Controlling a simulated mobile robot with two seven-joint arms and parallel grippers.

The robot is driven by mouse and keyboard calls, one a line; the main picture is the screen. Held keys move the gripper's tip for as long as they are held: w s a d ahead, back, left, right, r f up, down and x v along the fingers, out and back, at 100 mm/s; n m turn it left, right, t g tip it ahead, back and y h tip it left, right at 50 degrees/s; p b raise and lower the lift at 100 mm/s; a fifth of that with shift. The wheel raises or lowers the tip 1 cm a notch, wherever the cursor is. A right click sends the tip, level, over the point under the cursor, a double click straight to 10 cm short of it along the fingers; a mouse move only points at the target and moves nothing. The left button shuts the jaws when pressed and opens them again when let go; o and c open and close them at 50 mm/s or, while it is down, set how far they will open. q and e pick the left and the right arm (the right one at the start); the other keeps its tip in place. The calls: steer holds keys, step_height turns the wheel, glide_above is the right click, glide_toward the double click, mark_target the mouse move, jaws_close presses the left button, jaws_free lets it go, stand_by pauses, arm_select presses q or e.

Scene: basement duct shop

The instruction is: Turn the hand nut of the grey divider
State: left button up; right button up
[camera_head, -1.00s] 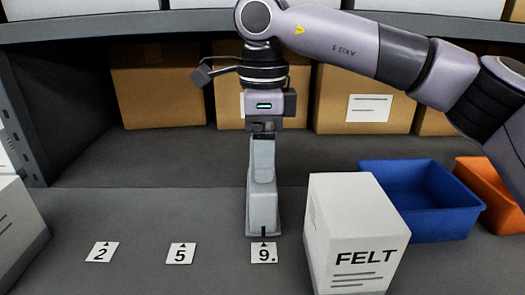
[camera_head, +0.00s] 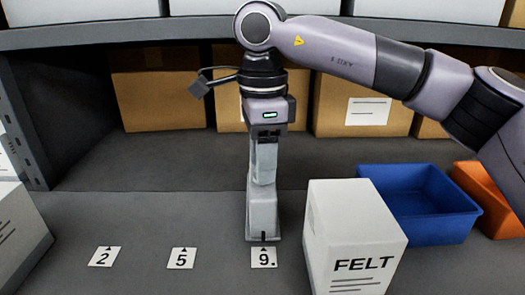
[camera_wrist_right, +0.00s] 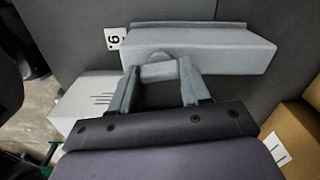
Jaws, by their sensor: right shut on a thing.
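The grey divider (camera_head: 262,215) stands upright on the shelf behind the label marked 9. It also shows in the right wrist view as a long grey block (camera_wrist_right: 215,48) with a thin lip. My right gripper (camera_head: 263,180) reaches down onto it from above. In the right wrist view the gripper (camera_wrist_right: 158,72) has its two fingers on either side of a small rounded grey hand nut (camera_wrist_right: 157,70) and is shut on it. The fingers hide the nut in the head view. My left gripper is not in view.
A white FELT box (camera_head: 355,240) stands close to the right of the divider. A blue bin (camera_head: 430,222) and an orange bin (camera_head: 490,195) are further right. Labels 2 (camera_head: 104,257) and 5 (camera_head: 182,258) lie on clear shelf to the left. Cardboard boxes (camera_head: 158,100) line the back.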

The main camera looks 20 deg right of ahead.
steer(key=n+p, duration=0.1)
steer(key=n, duration=0.1)
steer(key=shift+r+n, duration=0.15)
steer(key=shift+n, duration=0.25)
steer(key=n+p, duration=0.1)
steer(key=n, duration=0.1)
steer(key=shift+n, duration=0.3)
steer(key=shift+n+p, duration=0.45)
steer(key=shift+n, duration=0.45)
steer(key=n+p, duration=0.1)
steer(key=n, duration=0.3)
steer(key=shift+n, duration=2.3)
steer(key=o, duration=1.1)
steer(key=shift+c, duration=0.2)
